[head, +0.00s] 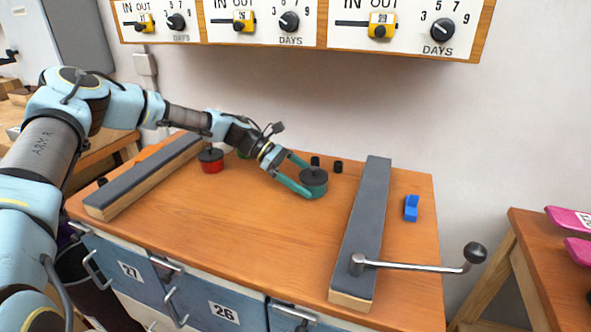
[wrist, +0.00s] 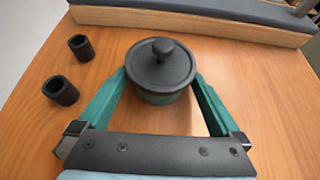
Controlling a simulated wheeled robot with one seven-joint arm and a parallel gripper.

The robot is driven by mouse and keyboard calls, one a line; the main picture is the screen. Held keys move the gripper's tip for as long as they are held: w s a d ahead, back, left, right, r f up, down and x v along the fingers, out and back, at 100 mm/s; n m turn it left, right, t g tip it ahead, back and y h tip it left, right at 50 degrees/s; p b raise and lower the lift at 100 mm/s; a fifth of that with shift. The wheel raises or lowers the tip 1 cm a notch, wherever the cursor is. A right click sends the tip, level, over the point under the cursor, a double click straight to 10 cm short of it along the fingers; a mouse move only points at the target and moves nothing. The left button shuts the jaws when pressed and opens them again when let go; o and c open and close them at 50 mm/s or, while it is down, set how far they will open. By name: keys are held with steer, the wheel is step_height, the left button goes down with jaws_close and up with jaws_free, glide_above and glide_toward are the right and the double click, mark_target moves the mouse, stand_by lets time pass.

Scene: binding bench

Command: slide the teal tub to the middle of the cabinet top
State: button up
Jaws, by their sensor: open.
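The teal tub (head: 316,176) with a dark knobbed lid stands upright on the wooden cabinet top (head: 240,218), right of its middle and near the grey-padded bar. In the wrist view the tub (wrist: 160,97) shows mostly as its round lid, with a strip of teal wall below. My gripper (head: 308,182) has long teal fingers, which are open and reach around the tub, one on each side. In the wrist view the gripper (wrist: 161,80) has its fingertips beside the tub's wall. I cannot tell whether they touch it. The tub's lower wall is partly hidden by the fingers in the head view.
A red tub (head: 212,164) stands left. Two small black cups (head: 338,166) sit behind the teal tub. A grey-padded bar (head: 366,215) with a crank handle (head: 420,266) lies right; another padded bar (head: 145,180) lies left. A blue block (head: 411,208) sits far right. The front middle is clear.

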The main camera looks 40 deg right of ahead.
steer(key=shift+s+d+f, duration=0.15)
steer(key=shift+s, duration=0.1)
jaws_close()
steer(key=shift+w+a+p, duration=0.65)
steer(key=shift+a+p, duration=0.6)
steer(key=shift+a, duration=2.35)
steer(key=shift+w+a+p, duration=0.7)
steer(key=shift+a+p, duration=0.5)
steer(key=shift+a, duration=2.45)
steer(key=shift+w+a+p, duration=0.65)
steer(key=shift+a+p, duration=0.6)
steer(key=shift+a, duration=2.35)
jaws_free()
